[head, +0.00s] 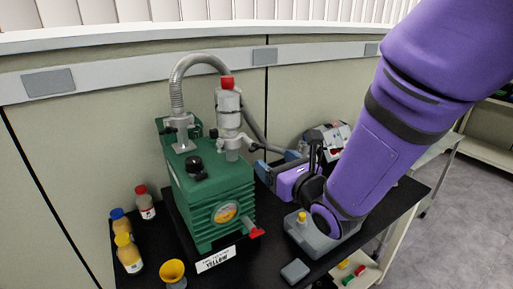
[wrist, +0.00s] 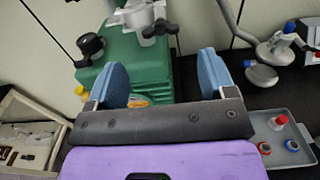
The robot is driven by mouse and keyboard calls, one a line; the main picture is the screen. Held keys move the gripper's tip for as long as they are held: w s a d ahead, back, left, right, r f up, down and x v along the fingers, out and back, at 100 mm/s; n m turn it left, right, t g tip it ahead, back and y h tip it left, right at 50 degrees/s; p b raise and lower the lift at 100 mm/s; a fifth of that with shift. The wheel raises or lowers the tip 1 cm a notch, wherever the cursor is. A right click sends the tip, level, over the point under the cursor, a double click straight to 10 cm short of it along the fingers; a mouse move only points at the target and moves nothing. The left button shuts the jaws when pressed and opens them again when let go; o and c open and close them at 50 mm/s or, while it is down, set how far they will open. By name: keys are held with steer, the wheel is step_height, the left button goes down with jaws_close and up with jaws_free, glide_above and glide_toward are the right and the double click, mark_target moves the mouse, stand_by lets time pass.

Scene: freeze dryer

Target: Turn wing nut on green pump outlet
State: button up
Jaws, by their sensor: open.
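The green pump (head: 212,200) stands on the black table in the head view, and its green top (wrist: 142,62) shows in the wrist view. A silver clamp joins the pump outlet (head: 229,118) to its top, under a pale canister with a red cap. A dark wing nut (head: 254,147) sticks out to the right of that clamp; it also shows in the wrist view (wrist: 162,28). My gripper (head: 278,166) is open and empty, right of the pump. In the wrist view its blue fingers (wrist: 162,80) are wide apart, with the wing nut beyond them, apart from both.
A grey ribbed hose (head: 178,88) rises from a second clamp on the pump. Several bottles (head: 130,252) and a yellow funnel (head: 173,272) stand left and in front. A grey tray (wrist: 287,128) with small capped items lies right of my gripper. A wall is behind.

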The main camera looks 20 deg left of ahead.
mark_target(256, 146)
steer(key=x, duration=0.9)
steer(key=c, duration=0.9)
